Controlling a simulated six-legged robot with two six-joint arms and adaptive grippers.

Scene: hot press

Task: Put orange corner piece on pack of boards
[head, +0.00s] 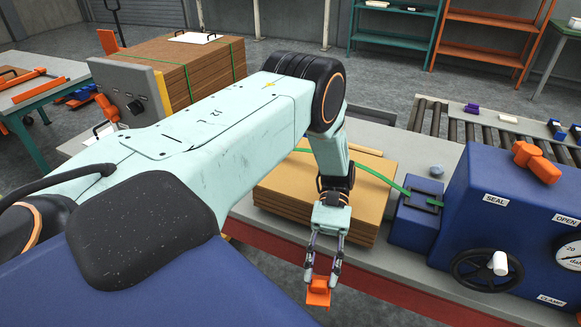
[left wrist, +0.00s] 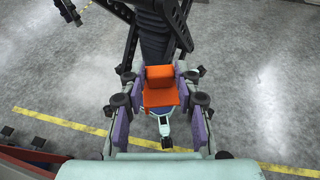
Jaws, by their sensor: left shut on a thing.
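My left gripper (head: 322,265) is shut on the orange corner piece (head: 318,291), which sits between its fingertips. In the left wrist view the orange corner piece (left wrist: 160,88) shows between the two fingers, with the floor below it. The pack of boards (head: 340,226) is a stack of brown sheets on the bench, with a green strap across its top. The gripper hangs in front of the pack's near side, with the corner piece apart from the pack and past the bench's front edge. My right gripper is not in view.
A blue machine (head: 500,215) with a handwheel (head: 486,269) stands right of the pack. A smaller blue box (head: 414,213) sits between them, where the green strap ends. Another strapped stack (head: 185,75) stands at the back left. A roller conveyor (head: 465,122) runs behind the machine.

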